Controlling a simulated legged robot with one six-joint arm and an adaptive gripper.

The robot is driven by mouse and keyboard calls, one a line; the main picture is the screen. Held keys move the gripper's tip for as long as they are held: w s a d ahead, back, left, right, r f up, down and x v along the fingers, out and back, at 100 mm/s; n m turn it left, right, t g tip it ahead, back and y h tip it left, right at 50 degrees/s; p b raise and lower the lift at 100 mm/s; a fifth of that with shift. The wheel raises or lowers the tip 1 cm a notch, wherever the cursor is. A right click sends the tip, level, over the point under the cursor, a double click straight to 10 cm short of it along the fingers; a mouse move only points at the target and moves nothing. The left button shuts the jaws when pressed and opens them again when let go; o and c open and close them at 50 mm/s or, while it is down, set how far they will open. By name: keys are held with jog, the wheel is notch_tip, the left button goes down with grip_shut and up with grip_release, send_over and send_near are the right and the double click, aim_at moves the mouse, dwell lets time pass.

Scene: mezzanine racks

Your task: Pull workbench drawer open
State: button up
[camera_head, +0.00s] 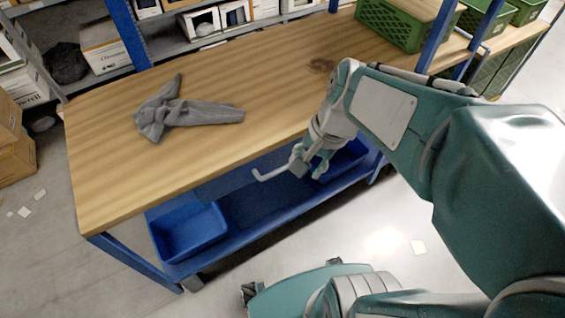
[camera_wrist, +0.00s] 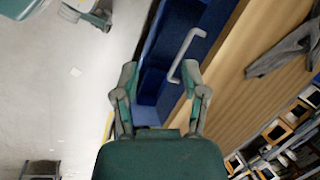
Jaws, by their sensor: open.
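The wooden-topped workbench (camera_head: 200,85) has a blue drawer front (camera_head: 232,183) under its near edge. A pale grey bar handle (camera_head: 268,175) sticks out from that front; the handle also shows in the wrist view (camera_wrist: 184,52). The drawer looks closed. My gripper (camera_head: 309,168) is at the bench's front edge, just right of the handle in the head view. In the wrist view my gripper (camera_wrist: 160,72) has its fingers spread, with nothing between them. The handle lies beyond the fingertips, close to the right finger. I cannot tell whether they touch.
A grey cloth (camera_head: 180,112) lies on the bench top. Green crates (camera_head: 395,28) stand at its far right. A blue bin (camera_head: 188,232) sits on the lower shelf, below the drawer. Racks with boxes (camera_head: 104,46) stand behind. The floor in front of the bench is mostly clear.

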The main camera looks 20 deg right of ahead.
jog(key=w+f+m+g+y, duration=0.2)
jog(key=w+f+m+y, duration=0.2)
jog(key=f+m, duration=0.3)
jog(key=m+t+y, duration=0.7)
jog(key=m+t, duration=0.2)
jog(key=m, duration=1.8)
send_near(283, 167)
jog(key=x, duration=0.6)
jog(key=f+x, duration=0.1)
jog(key=x, duration=0.3)
grip_shut()
